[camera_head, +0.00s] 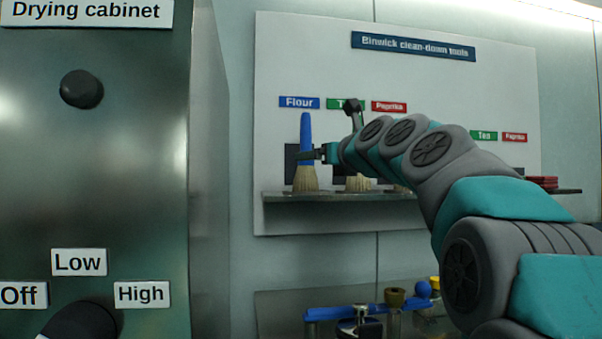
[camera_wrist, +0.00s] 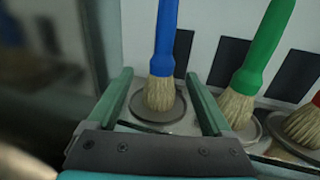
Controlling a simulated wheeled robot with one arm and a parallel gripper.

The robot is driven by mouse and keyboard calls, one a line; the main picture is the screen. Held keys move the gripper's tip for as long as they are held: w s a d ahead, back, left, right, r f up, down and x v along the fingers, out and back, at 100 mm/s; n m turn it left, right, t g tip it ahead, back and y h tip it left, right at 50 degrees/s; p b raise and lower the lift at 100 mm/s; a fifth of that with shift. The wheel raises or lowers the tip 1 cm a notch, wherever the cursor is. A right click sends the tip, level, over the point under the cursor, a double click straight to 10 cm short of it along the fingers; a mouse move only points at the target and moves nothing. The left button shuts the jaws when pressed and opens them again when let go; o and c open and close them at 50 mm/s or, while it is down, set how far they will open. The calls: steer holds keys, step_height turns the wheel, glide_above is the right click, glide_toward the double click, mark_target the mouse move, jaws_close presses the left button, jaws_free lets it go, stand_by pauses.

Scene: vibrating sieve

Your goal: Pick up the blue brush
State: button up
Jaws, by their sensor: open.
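The blue brush (camera_head: 306,130) stands upright, bristles down, on the wall shelf under the "Flour" label. In the wrist view the blue brush (camera_wrist: 164,50) stands on a round base between the two fingers of my gripper (camera_wrist: 158,92). The fingers are open, one on each side of the brush, with a gap on both sides. In the head view my gripper (camera_head: 312,154) reaches in from the right at the height of the lower handle.
A green brush (camera_wrist: 258,60) stands close to the right finger, with a red-handled brush (camera_wrist: 305,125) beyond it. The shelf (camera_head: 340,196) runs below. The steel drying cabinet (camera_head: 100,200) stands to the left. A bench with blue and brass parts (camera_head: 350,311) lies below.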

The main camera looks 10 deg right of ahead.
mark_target(308, 164)
steer(key=shift+d+f+x, duration=0.1)
steer(key=shift+f+x, duration=0.1)
steer(key=shift+x, duration=1.3)
steer(key=shift+d+f+x, duration=0.1)
steer(key=shift+f+x, duration=0.1)
steer(key=shift+x, duration=1.3)
steer(key=shift+w+a+r, duration=0.1)
steer(key=shift+w+a, duration=0.05)
steer(key=shift+w, duration=0.2)
jaws_close()
